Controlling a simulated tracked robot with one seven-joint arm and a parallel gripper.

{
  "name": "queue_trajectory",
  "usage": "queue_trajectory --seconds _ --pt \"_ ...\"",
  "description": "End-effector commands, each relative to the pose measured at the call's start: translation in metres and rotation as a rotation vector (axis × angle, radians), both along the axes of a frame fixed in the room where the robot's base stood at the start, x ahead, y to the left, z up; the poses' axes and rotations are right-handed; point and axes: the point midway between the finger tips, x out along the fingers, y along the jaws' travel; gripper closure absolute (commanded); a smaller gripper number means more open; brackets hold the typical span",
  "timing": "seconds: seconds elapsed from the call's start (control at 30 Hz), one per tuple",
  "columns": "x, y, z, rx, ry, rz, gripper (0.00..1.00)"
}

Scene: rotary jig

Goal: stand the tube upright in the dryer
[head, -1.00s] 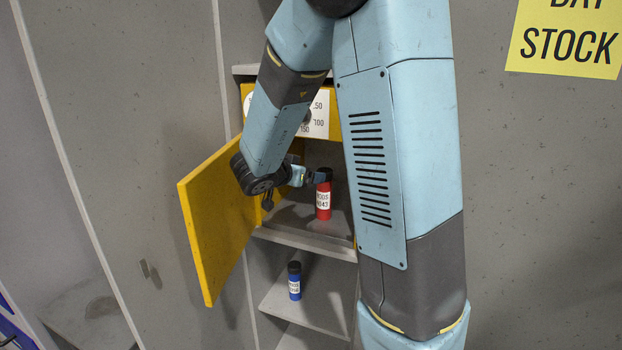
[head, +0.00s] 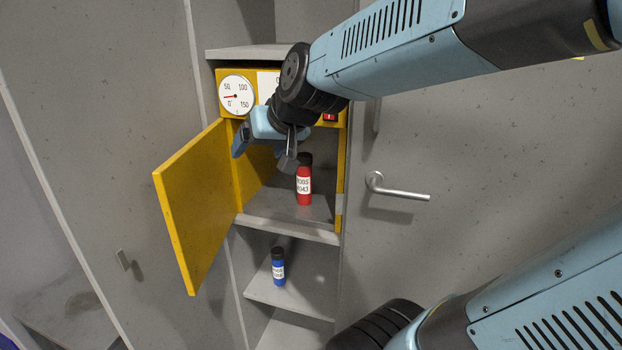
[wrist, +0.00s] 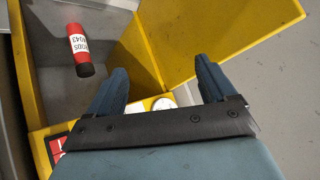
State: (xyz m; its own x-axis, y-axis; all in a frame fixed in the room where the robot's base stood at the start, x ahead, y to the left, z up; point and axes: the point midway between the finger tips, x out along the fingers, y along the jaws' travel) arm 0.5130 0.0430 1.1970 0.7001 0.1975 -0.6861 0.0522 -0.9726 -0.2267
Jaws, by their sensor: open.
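The red tube (head: 304,187) with a black cap and a white label stands upright on the floor of the yellow dryer (head: 341,190), towards its right side. It also shows in the wrist view (wrist: 77,43). The dryer door (head: 198,205) is swung open to the left. My gripper (head: 262,150) is open and empty in front of the dryer's upper opening, left of the tube and apart from it. In the wrist view my gripper (wrist: 160,85) has its two blue fingers spread wide, with nothing between them.
A dial gauge (head: 236,95) and a red switch (head: 330,117) sit on the dryer's front panel. A blue tube (head: 278,267) stands on the shelf (head: 291,293) below. A lever handle (head: 398,190) sticks out of the grey door at the right.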

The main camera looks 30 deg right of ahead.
Motion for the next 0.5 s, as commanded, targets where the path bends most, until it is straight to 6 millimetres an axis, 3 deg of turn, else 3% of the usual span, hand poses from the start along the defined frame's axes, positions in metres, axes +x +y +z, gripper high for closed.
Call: queue_trajectory --seconds 0.1,0.2,0.33,0.5 --pt "-0.05 -0.015 -0.007 -0.086 0.107 0.021 0.16" --pt "-0.083 -0.03 -0.014 -0.152 0.188 0.013 0.16" --pt "-0.111 -0.044 -0.019 -0.211 0.26 -0.009 0.16" --pt "-0.123 -0.044 -0.022 -0.237 0.291 -0.021 0.16"
